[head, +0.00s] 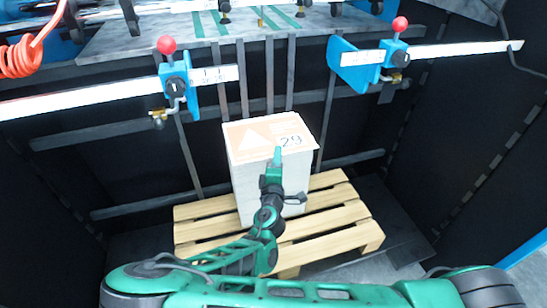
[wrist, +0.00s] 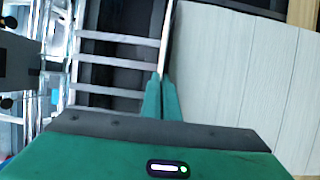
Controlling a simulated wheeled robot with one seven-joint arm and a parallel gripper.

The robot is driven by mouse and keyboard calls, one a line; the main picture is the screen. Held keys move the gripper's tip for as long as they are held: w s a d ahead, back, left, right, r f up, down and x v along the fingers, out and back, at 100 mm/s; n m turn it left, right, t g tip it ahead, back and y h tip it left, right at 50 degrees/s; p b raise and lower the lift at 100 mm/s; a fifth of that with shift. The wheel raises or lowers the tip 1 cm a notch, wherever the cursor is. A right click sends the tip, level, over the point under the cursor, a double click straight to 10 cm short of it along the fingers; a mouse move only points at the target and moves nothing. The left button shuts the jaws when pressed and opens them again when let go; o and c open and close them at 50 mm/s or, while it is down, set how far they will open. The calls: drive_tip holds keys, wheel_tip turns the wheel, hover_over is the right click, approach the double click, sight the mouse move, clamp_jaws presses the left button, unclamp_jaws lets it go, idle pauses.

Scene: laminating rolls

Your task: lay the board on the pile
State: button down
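The board (head: 252,134) is a flat pale sheet with orange print, a white triangle and the number 29. It lies level over the top of the pile (head: 248,193), a pale block of layers. In the wrist view the board is a thin edge-on strip (wrist: 167,38) along the side of the pile (wrist: 225,75). My gripper (head: 277,154) is at the board's near edge, with its fingers close together on that edge in the wrist view (wrist: 161,82). I cannot tell whether the board fully touches the pile.
The pile stands on a wooden pallet (head: 335,218) on a dark floor. Behind it, a machine has two blue brackets with red knobs (head: 166,45) on white rails. A dark panel (head: 465,120) stands at the right. An orange coiled hose (head: 22,57) hangs at upper left.

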drive_tip(key=shift+s+f, duration=0.2)
drive_tip(key=shift+f, duration=0.95)
drive_tip(key=c, duration=2.1)
unclamp_jaws()
drive_tip(key=shift+o, duration=0.3)
drive_tip(key=shift+s+a+r, duration=0.15)
drive_tip(key=shift+r, duration=0.35)
drive_tip(key=s+a, duration=0.1)
drive_tip(key=s, duration=1)
drive_tip(key=shift+s+r, duration=0.2)
drive_tip(key=shift+r, duration=0.05)
